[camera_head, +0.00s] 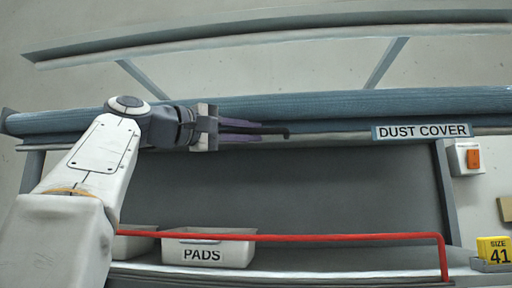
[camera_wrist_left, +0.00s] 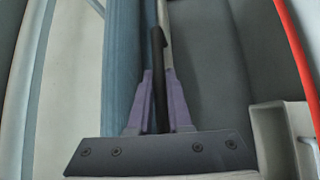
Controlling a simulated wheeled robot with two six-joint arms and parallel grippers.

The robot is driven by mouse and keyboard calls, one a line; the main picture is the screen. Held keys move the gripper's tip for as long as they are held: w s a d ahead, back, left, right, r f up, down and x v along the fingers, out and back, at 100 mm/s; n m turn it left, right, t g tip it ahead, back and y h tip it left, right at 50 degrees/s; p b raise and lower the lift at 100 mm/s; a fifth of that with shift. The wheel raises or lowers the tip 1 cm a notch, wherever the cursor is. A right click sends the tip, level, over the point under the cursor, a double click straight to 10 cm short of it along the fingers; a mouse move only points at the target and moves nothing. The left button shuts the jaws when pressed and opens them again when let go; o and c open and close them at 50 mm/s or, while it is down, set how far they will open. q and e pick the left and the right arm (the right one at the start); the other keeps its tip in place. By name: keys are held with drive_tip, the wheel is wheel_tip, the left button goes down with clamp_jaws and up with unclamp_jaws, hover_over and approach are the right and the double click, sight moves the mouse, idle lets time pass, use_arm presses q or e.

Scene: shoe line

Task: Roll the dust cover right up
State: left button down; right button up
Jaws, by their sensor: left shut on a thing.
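The dust cover (camera_head: 330,103) is a blue fabric roll lying along the rail at the top of the rack, with a "DUST COVER" label (camera_head: 421,131) at its right. It also shows as a blue strip in the left wrist view (camera_wrist_left: 122,60). My left gripper (camera_head: 262,130) has purple fingers and is shut on a dark handle (camera_head: 286,132) at the cover's lower edge. In the left wrist view the dark handle (camera_wrist_left: 158,75) stands between the purple fingers (camera_wrist_left: 158,100). My right gripper is not in view.
Below the cover the rack front is open, showing a dark grey back panel (camera_head: 330,190). A white "PADS" bin (camera_head: 208,248) stands on the shelf behind a red rail (camera_head: 340,237). A switch box (camera_head: 467,158) and a yellow "SIZE 41" block (camera_head: 494,250) are at the right.

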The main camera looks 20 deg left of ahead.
use_arm(q)
drive_tip(key=shift+a+r, duration=0.1)
drive_tip(key=shift+r, duration=0.45)
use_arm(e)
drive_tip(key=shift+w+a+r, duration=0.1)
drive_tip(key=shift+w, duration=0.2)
use_arm(q)
drive_tip(key=shift+r, duration=0.15)
drive_tip(key=c, duration=0.8)
unclamp_jaws()
drive_tip(key=shift+c, duration=0.2)
drive_tip(key=shift+s, duration=0.1)
